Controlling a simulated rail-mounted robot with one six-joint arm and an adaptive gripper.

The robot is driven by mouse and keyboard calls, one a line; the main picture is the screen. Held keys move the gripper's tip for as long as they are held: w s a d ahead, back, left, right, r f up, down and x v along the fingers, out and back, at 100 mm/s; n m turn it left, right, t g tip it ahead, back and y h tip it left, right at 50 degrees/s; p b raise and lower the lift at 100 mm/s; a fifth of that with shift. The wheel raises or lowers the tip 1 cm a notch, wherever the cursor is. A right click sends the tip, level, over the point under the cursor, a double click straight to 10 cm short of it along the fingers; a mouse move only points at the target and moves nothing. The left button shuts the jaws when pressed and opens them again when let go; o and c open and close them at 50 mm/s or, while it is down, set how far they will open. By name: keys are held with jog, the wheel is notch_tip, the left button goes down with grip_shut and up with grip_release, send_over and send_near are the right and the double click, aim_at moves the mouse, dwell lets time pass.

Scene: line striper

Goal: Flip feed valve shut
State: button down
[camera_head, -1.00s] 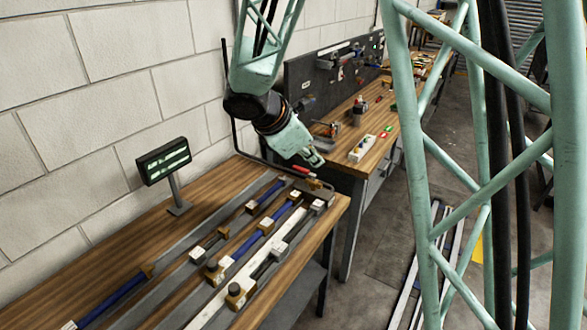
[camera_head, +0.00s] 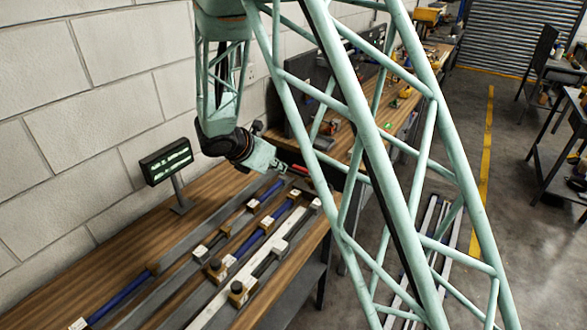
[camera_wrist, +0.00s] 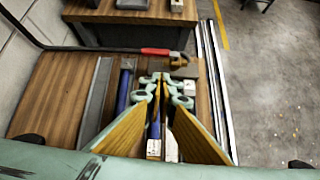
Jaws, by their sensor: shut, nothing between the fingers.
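The feed valve has a red lever (camera_wrist: 155,51) and a brass body (camera_wrist: 180,59), at the far end of the bench in the wrist view. The lever lies crosswise, reaching left from the body. In the head view the red lever (camera_head: 299,168) shows small at the far end of the rails. My gripper (camera_wrist: 160,78) is shut and empty. In the wrist view its fingertips appear just below the lever, over the rails. In the head view my gripper (camera_head: 278,166) is just left of the lever. I cannot tell whether they touch.
A dark hose (camera_wrist: 75,48) runs from the wall toward the valve. Parallel rails with blue bars (camera_head: 122,295) and small blocks cover the wooden bench (camera_head: 105,240). A display on a post (camera_head: 167,161) stands by the wall. Another workbench lies beyond.

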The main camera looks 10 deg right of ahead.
aim_at(304, 170)
jog(key=shift+w+a+f+n, duration=0.5)
jog(key=shift+a+f, duration=0.25)
jog(key=x, duration=0.9)
jog(key=shift+w+d+f+p, duration=0.2)
jog(key=shift+w+f+p, duration=0.05)
jog(key=shift+f+p, duration=0.05)
jog(key=shift+w+d, duration=0.65)
jog(key=shift+w, duration=0.1)
jog(key=shift+w+d+p, duration=0.35)
jog(key=shift+w+d, duration=0.35)
jog(key=shift+w, duration=0.05)
jog(key=shift+d, duration=0.15)
jog(key=shift+w+m+p, duration=0.2)
jog(key=shift+m+p, duration=0.1)
